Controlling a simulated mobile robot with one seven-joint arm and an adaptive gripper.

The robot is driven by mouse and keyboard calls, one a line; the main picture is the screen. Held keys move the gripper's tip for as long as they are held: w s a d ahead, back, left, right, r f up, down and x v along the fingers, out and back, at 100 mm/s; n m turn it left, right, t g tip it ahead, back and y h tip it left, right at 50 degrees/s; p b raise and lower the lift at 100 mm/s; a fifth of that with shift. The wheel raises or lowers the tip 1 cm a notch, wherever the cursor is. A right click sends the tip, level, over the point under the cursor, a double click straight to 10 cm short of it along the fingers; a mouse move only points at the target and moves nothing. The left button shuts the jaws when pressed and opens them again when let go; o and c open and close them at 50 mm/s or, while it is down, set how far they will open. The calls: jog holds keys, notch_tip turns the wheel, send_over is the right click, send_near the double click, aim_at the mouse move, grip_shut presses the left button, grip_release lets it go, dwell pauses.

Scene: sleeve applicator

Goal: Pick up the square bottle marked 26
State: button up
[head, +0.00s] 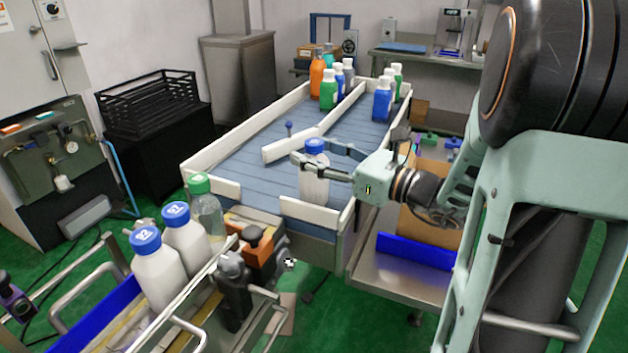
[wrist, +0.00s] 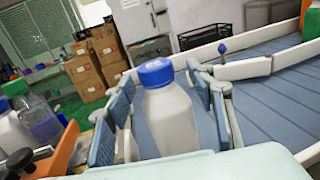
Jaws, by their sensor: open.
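A white bottle with a blue cap (head: 314,186) stands upright at the near end of the blue conveyor. No number is readable on it. My gripper (head: 311,157) is open, with one finger on each side of this bottle. In the wrist view, the bottle (wrist: 170,115) is between the two fingers, and I see no clear grip on it. Two white bottles with numbered blue caps, one nearer (head: 157,272) and one behind it (head: 186,236), stand in the rail at lower left.
A clear bottle with a green cap (head: 207,212) stands behind the white pair. The conveyor (head: 245,160) has white side walls and a slanted white guide (head: 290,147). Several coloured bottles stand at its far end. An orange-topped clamp (head: 256,240) is close in front.

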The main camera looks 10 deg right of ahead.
jog(key=shift+w+a, duration=0.1)
grip_shut()
dwell(0.4)
